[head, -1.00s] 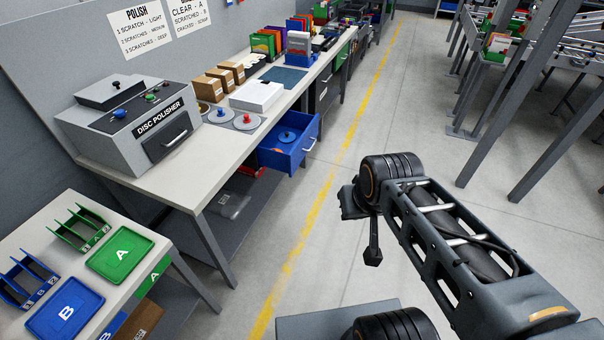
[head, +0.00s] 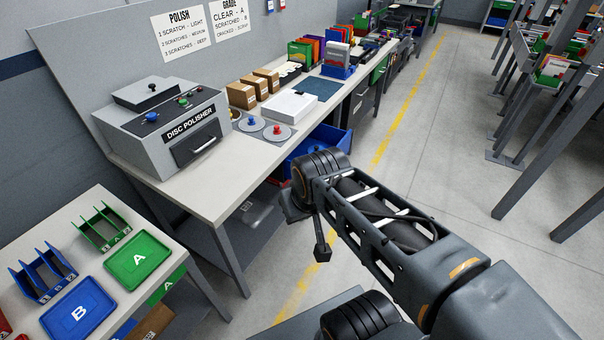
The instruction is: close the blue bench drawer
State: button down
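The blue bench drawer (head: 332,139) sticks out from under the long grey workbench (head: 215,187), so it stands open. My arm covers its lower front part, and its handle is hidden. The dark end of my arm, with my gripper (head: 321,249), hangs over the floor in front of the bench, to the near side of the drawer in the picture. I cannot tell whether the gripper touches anything, and its fingers are too unclear to read.
A disc polisher (head: 165,124), a white box (head: 290,106) and cardboard boxes (head: 242,95) stand on the bench. A side table (head: 112,218) with a green tray and a blue tray is at lower left. The aisle right of the yellow line (head: 400,115) is clear.

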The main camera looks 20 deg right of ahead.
aim_at(326, 136)
jog(key=z, duration=0.2)
jog(key=i, duration=0.9)
jog(key=z, duration=0.65)
